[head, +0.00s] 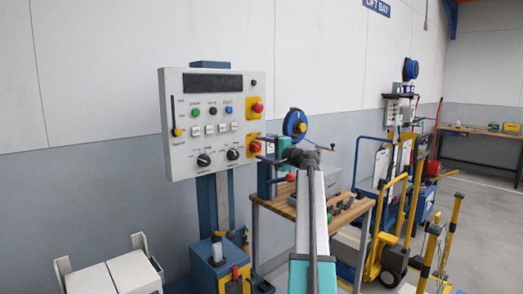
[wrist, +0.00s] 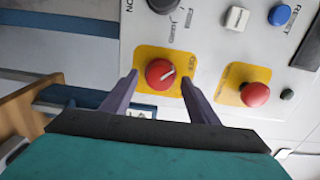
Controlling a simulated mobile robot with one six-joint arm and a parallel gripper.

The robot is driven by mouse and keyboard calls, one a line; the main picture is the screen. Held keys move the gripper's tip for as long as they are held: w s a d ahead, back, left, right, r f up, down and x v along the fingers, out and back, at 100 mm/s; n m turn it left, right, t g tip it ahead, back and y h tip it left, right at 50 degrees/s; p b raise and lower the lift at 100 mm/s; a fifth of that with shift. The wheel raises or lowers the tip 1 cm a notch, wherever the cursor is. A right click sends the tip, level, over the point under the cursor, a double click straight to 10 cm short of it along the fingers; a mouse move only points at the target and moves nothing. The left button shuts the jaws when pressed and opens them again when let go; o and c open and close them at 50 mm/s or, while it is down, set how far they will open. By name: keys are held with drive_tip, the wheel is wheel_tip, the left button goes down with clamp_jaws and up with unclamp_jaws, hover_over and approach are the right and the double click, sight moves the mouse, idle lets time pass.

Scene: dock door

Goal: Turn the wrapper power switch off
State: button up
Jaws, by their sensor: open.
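The wrapper power switch (wrist: 160,74) is a red rotary knob with a white pointer line on a yellow plate. In the wrist view its line slants to the upper right; small lettering beside it is hard to read. In the head view the red knob (head: 255,147) sits low on the right edge of the grey control panel (head: 180,150). My gripper (wrist: 160,80) is open, one finger on each side of the knob as seen from the wrist. I cannot tell whether the fingers touch it. In the head view my gripper (head: 268,148) is at the panel's right edge.
A red mushroom button (wrist: 255,94) on its own yellow plate is close to the right finger. A black knob (wrist: 163,4), white button (wrist: 237,18) and blue button (wrist: 280,14) are also near. A wooden workbench (head: 300,212) stands right of the panel.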

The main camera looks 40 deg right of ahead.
drive_tip(key=s+a, duration=0.1)
drive_tip(key=s, duration=1.2)
drive_tip(key=shift+s, duration=0.3)
